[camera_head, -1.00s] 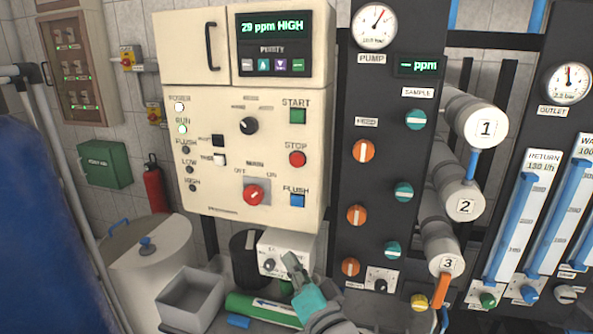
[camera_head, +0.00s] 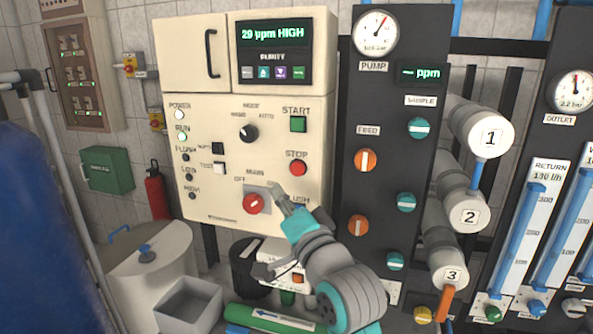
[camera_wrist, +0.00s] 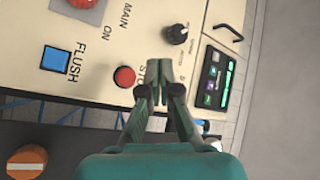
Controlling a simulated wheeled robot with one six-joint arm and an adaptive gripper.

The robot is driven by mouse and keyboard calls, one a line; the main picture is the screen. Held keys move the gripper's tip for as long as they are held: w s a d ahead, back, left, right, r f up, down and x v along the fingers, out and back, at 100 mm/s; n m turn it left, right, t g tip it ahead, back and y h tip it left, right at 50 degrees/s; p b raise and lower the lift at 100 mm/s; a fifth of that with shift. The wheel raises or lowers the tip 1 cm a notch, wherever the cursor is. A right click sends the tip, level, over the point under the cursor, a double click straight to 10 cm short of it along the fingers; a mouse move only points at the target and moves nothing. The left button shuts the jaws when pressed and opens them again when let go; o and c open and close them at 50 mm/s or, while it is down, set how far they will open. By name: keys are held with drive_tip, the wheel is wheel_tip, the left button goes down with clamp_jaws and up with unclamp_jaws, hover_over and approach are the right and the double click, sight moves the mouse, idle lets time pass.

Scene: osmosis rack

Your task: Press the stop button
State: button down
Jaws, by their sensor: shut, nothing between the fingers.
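The stop button (camera_head: 297,168) is a round red button under the STOP label on the cream control panel (camera_head: 215,120). In the wrist view the stop button (camera_wrist: 124,77) shows just left of my fingertips, and part of its label is hidden behind them. My gripper (camera_head: 274,190) is shut and empty in front of the panel, below and left of the button in the head view. In the wrist view my gripper (camera_wrist: 159,65) points toward the panel. I cannot tell the gap to the panel.
The green START button (camera_head: 298,124) is above the stop button. The red MAIN switch (camera_head: 253,204) is close to my fingertips. The blue FLUSH button (camera_wrist: 56,59) is mostly hidden by my arm in the head view. A dark valve panel (camera_head: 385,150) stands to the right.

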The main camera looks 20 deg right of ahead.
sight(290, 167)
drive_tip(key=shift+w+d, duration=0.1)
drive_tip(key=shift+w+d, duration=0.85)
drive_tip(key=shift+w, duration=0.3)
drive_tip(key=shift+w+d, duration=0.8)
drive_tip(key=shift+w, duration=0.35)
drive_tip(key=shift+w+d, duration=0.85)
drive_tip(key=shift+w, duration=0.3)
drive_tip(key=shift+w+d, duration=0.1)
drive_tip(key=shift+w+d, duration=0.15)
drive_tip(key=shift+w, duration=0.1)
drive_tip(key=shift+w+d, duration=0.3)
drive_tip(key=shift+w, duration=0.05)
drive_tip(key=shift+s+a, duration=0.55)
drive_tip(key=shift+s, duration=0.15)
drive_tip(key=shift+s+a, duration=0.75)
drive_tip(key=shift+s, duration=0.3)
drive_tip(key=shift+s+a, duration=0.7)
drive_tip(key=shift+s, duration=0.3)
